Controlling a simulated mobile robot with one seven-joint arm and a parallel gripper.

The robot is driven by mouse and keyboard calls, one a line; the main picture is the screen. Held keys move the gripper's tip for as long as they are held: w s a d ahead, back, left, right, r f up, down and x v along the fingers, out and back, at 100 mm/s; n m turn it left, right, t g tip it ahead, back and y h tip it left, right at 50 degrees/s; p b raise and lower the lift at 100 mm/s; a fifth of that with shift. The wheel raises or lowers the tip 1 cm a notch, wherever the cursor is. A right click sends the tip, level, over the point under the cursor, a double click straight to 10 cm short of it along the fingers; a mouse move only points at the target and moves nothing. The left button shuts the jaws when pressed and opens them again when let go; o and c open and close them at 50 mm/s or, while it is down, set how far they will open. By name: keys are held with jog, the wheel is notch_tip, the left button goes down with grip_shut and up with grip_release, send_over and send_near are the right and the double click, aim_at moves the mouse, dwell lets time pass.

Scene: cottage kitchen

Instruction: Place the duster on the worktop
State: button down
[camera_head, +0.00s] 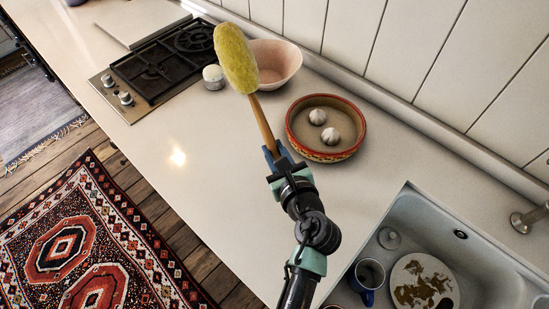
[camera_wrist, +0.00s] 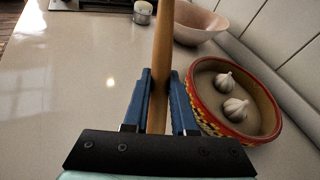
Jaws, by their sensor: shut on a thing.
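The duster (camera_head: 237,62) has a fluffy yellow head and a wooden handle. My gripper (camera_head: 272,152) is shut on the handle's lower end, and the head points away toward the back of the worktop. In the wrist view the handle (camera_wrist: 162,60) stands between the blue fingers of my gripper (camera_wrist: 159,100), with the yellow head out of the picture. The pale worktop (camera_head: 190,145) lies beneath. The duster appears to be held above it, but the height of the gap is hard to tell.
A red patterned bowl (camera_head: 292,132) with two garlic bulbs (camera_head: 330,136) stands right of my gripper. A pink bowl (camera_head: 285,58) and small white jar (camera_head: 213,77) are behind. A gas hob (camera_head: 160,65) is left, a sink (camera_head: 425,225) with dishes right. Worktop left of my gripper is clear.

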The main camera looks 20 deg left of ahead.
jog(key=shift+f+b, duration=0.3)
jog(key=shift+f, duration=1.55)
jog(key=shift+f, duration=0.25)
jog(key=c, duration=0.7)
grip_release()
jog(key=shift+r, duration=0.1)
